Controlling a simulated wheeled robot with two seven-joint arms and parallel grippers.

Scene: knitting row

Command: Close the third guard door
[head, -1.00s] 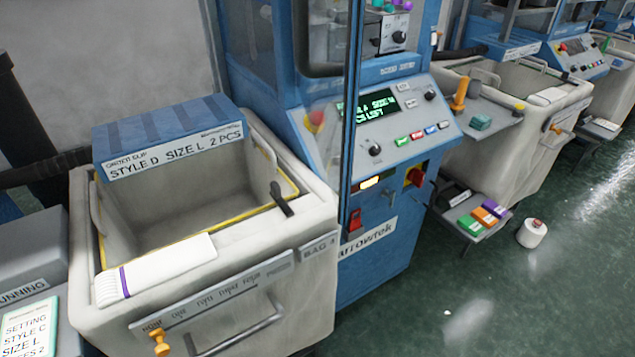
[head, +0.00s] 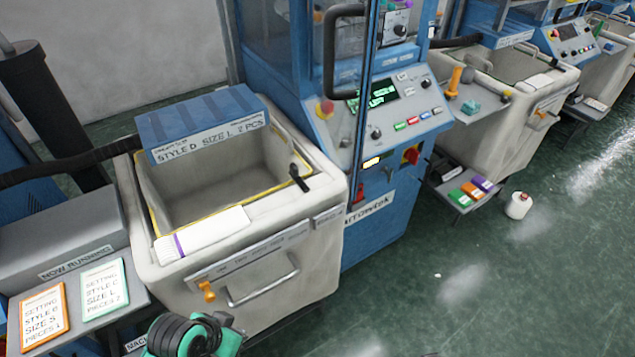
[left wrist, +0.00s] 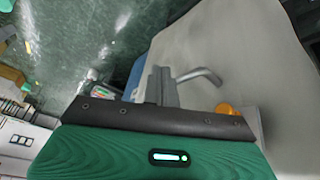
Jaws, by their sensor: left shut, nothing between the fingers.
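A guard door (head: 368,120) of clear panel with a dark frame stands out from the blue knitting machine (head: 375,225) in the head view, seen nearly edge-on, so it is open. Its dark loop handle (head: 332,55) is near the top of the picture. I cannot tell which door in the row it is. My left gripper (left wrist: 160,80) is shut and empty in the left wrist view, beside the pale bin wall (left wrist: 235,50) and its metal bar handle (left wrist: 203,75). A green and black part of my arm shows at the bottom of the head view. My right gripper is not in view.
The pale bin (head: 325,215) labelled style D, size L stands in front of the machine. A side table (head: 140,300) with two setting cards is at lower left.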

